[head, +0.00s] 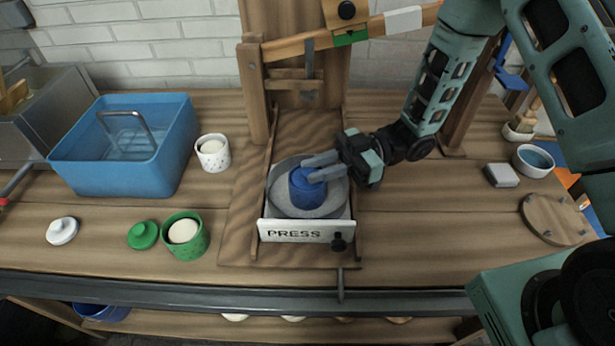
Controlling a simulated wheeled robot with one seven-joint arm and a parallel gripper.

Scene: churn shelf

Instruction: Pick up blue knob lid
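The blue knob lid (308,178) sits on top of a blue pot (306,196) in the round grey dish of the wooden press. My gripper (313,168) reaches in from the right, its two grey fingers at the lid's top around the knob. The fingers are a little apart, with blue showing between their tips. I cannot tell whether they touch the knob or grip it, as they hide part of it. The lid looks level and seated on the pot.
The press (293,230) has wooden posts and a beam overhead. To the left are a blue basin (117,170), a speckled white pot (213,153), an open green pot (190,247), a green lid (143,235) and a white lid (62,231). A round board (551,220) lies right.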

